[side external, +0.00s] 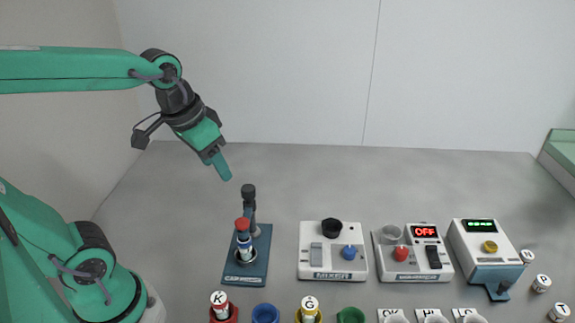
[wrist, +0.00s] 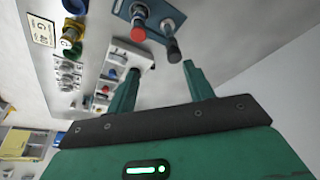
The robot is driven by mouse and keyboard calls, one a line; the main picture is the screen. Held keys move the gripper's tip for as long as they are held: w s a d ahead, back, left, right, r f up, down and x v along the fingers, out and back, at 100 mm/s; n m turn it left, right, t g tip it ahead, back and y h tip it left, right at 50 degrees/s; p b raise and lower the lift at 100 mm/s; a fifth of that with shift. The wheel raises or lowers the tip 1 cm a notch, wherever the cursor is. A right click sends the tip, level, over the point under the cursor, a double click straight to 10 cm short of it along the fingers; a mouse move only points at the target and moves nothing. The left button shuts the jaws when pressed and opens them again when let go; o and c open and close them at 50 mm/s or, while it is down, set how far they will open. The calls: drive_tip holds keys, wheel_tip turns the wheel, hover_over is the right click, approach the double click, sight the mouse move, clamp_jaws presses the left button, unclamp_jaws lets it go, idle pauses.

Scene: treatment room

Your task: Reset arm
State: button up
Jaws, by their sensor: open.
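My gripper (side external: 220,168) is raised above the grey table, up and left of the blue capper stand (side external: 240,270). Its two green fingers (wrist: 160,85) are apart in the wrist view, with nothing between them. A red-topped vial (side external: 243,238) stands in the capper stand, beside its black-knobbed post (side external: 249,195). The vial's red top also shows in the wrist view (wrist: 138,32). The gripper touches nothing.
A white mixer (side external: 310,268), a device reading OFF (side external: 433,262) and a green-display device (side external: 465,232) stand to the right. K (side external: 219,300) and G (side external: 310,306) vials sit in coloured holders in front. Loose vials (side external: 542,283) stand at far right. The table's back is clear.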

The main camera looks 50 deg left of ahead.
drive_tip(key=shift+s+d+f+t, duration=0.15)
drive_tip(key=shift+s+t, duration=0.3)
drive_tip(key=shift+s, duration=0.5)
drive_tip(key=shift+s+d+f+t, duration=0.1)
drive_tip(key=shift+s+d+t, duration=0.25)
drive_tip(key=shift+s, duration=0.6)
drive_tip(key=shift+a, duration=0.1)
